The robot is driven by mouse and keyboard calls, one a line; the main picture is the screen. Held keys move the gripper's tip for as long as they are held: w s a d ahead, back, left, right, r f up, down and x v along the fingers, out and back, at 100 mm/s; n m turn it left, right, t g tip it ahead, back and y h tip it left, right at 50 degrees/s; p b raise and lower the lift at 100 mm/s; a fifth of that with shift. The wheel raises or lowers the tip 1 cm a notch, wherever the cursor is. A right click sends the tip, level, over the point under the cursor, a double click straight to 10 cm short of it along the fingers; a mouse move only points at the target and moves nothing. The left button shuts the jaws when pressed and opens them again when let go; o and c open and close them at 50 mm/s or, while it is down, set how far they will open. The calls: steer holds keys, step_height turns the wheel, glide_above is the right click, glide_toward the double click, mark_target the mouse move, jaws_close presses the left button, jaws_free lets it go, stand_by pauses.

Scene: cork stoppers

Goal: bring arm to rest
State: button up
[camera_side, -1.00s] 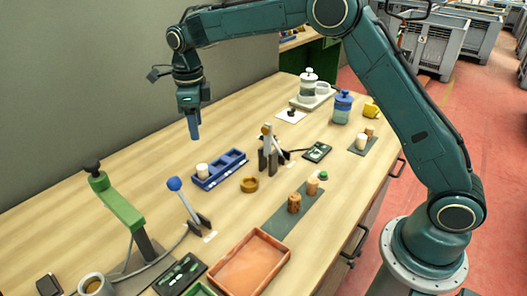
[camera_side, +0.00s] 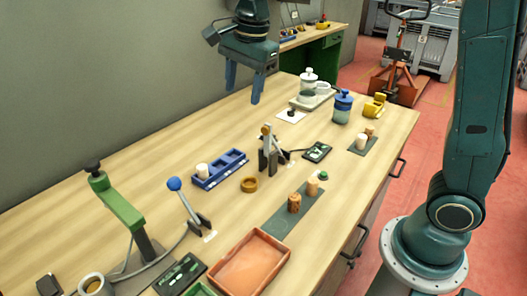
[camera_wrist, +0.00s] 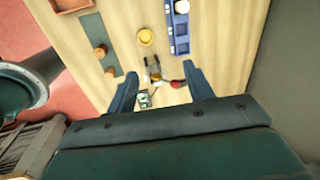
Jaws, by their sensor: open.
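My gripper (camera_side: 243,94) is open and empty, fingers pointing down, high above the back part of the bench in the side view. Its two spread fingers also show in the wrist view (camera_wrist: 160,80). Cork stoppers stand below, apart from it: a speckled one (camera_side: 294,203) and a lighter one (camera_side: 312,187) on a grey-green mat (camera_side: 281,220). A pale stopper (camera_side: 361,143) and a brown one (camera_side: 369,131) stand on a smaller mat. A white stopper (camera_side: 202,170) sits in the left compartment of the blue tray (camera_side: 226,172).
A lever with an orange-brown knob (camera_side: 266,130), a blue-knobbed lever (camera_side: 174,184) and a green lever device (camera_side: 118,206) rise from the bench. A lidded jar (camera_side: 308,82) and a blue-topped jar (camera_side: 342,106) stand at the back. An orange tray (camera_side: 250,264) lies in front.

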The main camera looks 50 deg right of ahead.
steer(key=s+d+f+n+t, duration=0.1)
steer(key=s+d+n, duration=0.1)
steer(key=s+n, duration=0.6)
steer(key=s+d+n+t, duration=0.2)
steer(key=s+n, duration=0.7)
steer(key=s, duration=0.8)
steer(key=shift+s+d+f, duration=0.15)
steer(key=shift+d+f, duration=0.15)
steer(key=shift+f, duration=0.05)
